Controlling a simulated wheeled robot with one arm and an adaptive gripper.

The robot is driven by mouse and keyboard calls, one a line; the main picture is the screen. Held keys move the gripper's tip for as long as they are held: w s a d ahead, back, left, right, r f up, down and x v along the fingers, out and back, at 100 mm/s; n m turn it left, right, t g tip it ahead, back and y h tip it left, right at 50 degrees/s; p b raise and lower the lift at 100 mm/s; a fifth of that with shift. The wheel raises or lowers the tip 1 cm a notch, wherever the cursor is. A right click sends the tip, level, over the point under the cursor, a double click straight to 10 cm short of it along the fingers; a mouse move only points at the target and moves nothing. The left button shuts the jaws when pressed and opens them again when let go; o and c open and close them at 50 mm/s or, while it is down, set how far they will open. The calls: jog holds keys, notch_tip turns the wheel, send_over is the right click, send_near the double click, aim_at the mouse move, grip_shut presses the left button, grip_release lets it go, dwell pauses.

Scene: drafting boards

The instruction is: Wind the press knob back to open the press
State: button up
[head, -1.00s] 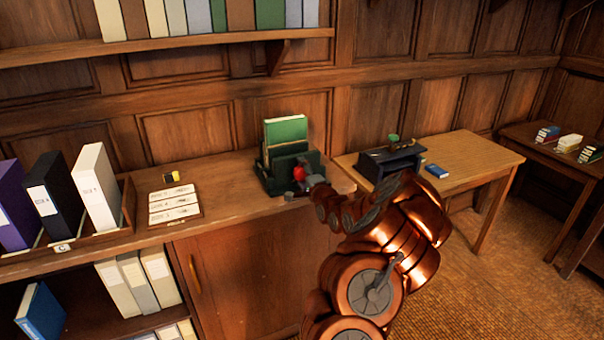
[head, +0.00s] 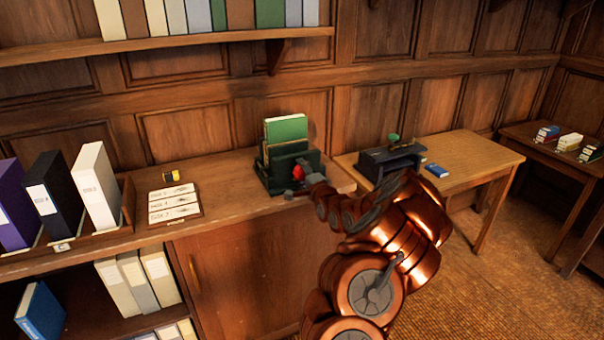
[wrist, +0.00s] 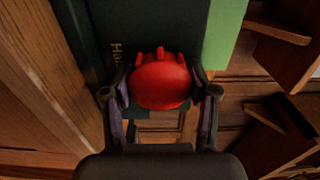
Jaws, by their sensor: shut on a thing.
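The press (head: 262,178) is a dark green frame on the wooden counter, with a green book (head: 285,131) standing upright in it. The red press knob (head: 298,173) is on its front side. In the wrist view the round red knob (wrist: 160,82) with small lugs fills the space between the fingers. My gripper (wrist: 160,92) is shut on the knob, one finger on each side. In the head view my gripper (head: 306,175) reaches the knob from the right, and my arm hides part of the counter's edge. I cannot tell how far the knob is wound.
Binders (head: 96,188) stand in a rack on the left of the counter. A labelled card tray (head: 174,204) and a small yellow-black item (head: 172,176) lie between rack and press. A side table (head: 462,150) on the right holds a dark device (head: 389,160) and a blue book (head: 436,170).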

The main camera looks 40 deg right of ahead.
jog(key=n+b, duration=0.3)
jog(key=b, duration=0.1)
jog(key=shift+f+n, duration=0.3)
jog(key=shift+n, duration=0.1)
jog(key=n+b, duration=0.4)
jog(key=b, duration=0.1)
jog(key=shift+b, duration=0.35)
jog(key=n+b, duration=0.4)
jog(key=b, duration=0.1)
jog(key=n+b, duration=0.8)
jog(key=shift+n+b, duration=0.3)
jog(key=n+b, duration=0.3)
jog(key=n, duration=0.1)
jog(key=n+b, duration=0.3)
jog(key=n, duration=0.1)
jog(key=shift+r+n, duration=0.3)
jog(key=shift+n, duration=0.4)
